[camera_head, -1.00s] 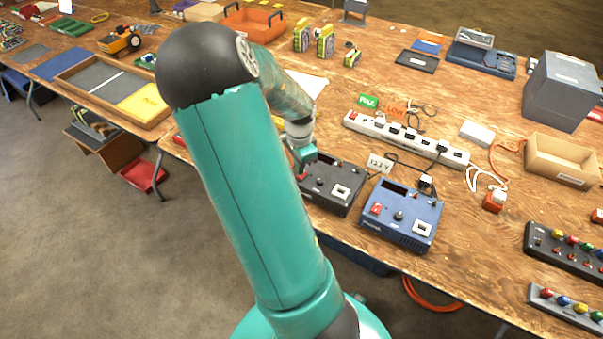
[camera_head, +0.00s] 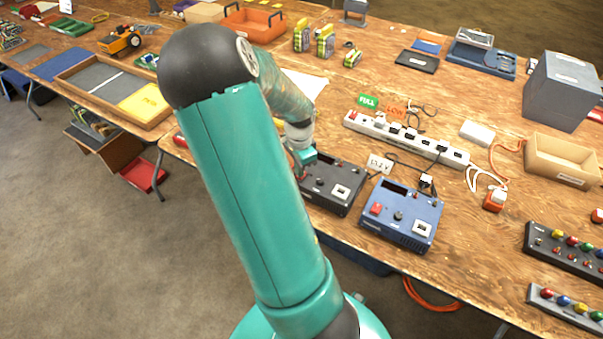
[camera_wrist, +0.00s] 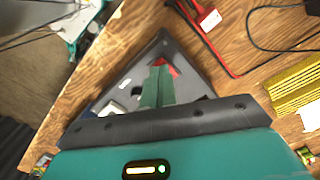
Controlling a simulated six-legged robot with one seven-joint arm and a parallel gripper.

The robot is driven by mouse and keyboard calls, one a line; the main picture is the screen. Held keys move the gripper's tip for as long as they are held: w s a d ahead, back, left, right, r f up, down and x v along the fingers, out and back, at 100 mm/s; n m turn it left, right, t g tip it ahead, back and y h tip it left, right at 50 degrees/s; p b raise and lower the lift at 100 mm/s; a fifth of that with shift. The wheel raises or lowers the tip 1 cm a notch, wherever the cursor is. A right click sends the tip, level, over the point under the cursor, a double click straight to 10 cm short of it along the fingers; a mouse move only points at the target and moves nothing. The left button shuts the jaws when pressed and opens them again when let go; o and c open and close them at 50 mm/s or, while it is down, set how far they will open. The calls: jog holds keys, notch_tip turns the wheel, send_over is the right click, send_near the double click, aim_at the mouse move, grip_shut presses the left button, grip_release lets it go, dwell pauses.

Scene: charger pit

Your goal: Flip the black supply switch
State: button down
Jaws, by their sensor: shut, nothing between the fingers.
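The black supply (camera_head: 338,190) sits near the table's front edge, left of a blue supply (camera_head: 402,215). My gripper (camera_head: 303,161) is at the black supply's left side in the head view and hides that part of it. In the wrist view my gripper (camera_wrist: 158,72) is shut and empty, with its fingertips over the black supply's face (camera_wrist: 135,80). A red switch (camera_wrist: 172,67) shows right at the fingertips, partly covered by them. Whether they touch it, and which way it is tipped, I cannot tell.
A white power strip (camera_head: 405,137) with plugs lies behind the supplies. A small voltage card (camera_head: 380,164) stands between them. A red lead (camera_wrist: 212,47) runs beside the black supply in the wrist view. Cables lie around the blue supply.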

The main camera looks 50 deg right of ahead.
jog(key=shift+f, duration=0.45)
jog(key=shift+r, duration=3.55)
jog(key=w+a+r+n+t, duration=0.1)
jog(key=w+a+r+n, duration=0.1)
jog(key=a+r+n, duration=0.35)
jog(key=w+a+r+n+t+y, duration=0.1)
jog(key=a+r+n, duration=0.1)
jog(key=a, duration=0.7)
jog(key=w+a+r+n+t, duration=0.1)
jog(key=w+a+r+n, duration=0.1)
jog(key=a+r+n, duration=0.35)
jog(key=s+a+r+n+t, duration=0.1)
jog(key=s+a+r+n, duration=0.1)
jog(key=a, duration=0.3)
jog(key=s+a+r+n, duration=0.2)
jog(key=s+a+n, duration=0.1)
jog(key=a+n, duration=0.1)
jog(key=s+a+r+n+t+h, duration=0.1)
jog(key=s+a+r+n, duration=0.1)
jog(key=a, duration=0.5)
jog(key=shift+s+r+n+t, duration=0.35)
jog(key=shift+s+n, duration=0.1)
jog(key=shift+n, duration=0.55)
